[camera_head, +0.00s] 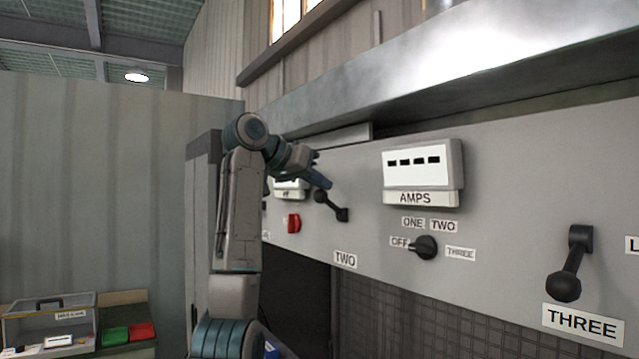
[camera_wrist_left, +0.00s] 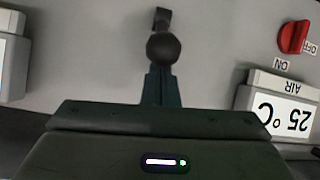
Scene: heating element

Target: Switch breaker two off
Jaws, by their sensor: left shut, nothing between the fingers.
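Breaker two's black lever (camera_head: 331,205) is on the grey panel above the label "TWO" (camera_head: 345,260). Its ball knob points up and left from its pivot. My left gripper (camera_head: 326,184) is shut and empty, just above the knob. In the left wrist view, which is turned upside down, the shut fingers (camera_wrist_left: 161,78) reach toward the ball knob (camera_wrist_left: 163,47) and look close to it or touching. I cannot tell whether they touch. My right gripper is not in view.
To the right are the AMPS meter (camera_head: 418,172), a black selector knob (camera_head: 425,247) and breaker three's lever (camera_head: 570,264), knob down. A red switch (camera_head: 294,222) is left of lever two. A metal ledge (camera_head: 470,60) overhangs the panel. A toolbox (camera_head: 50,322) stands lower left.

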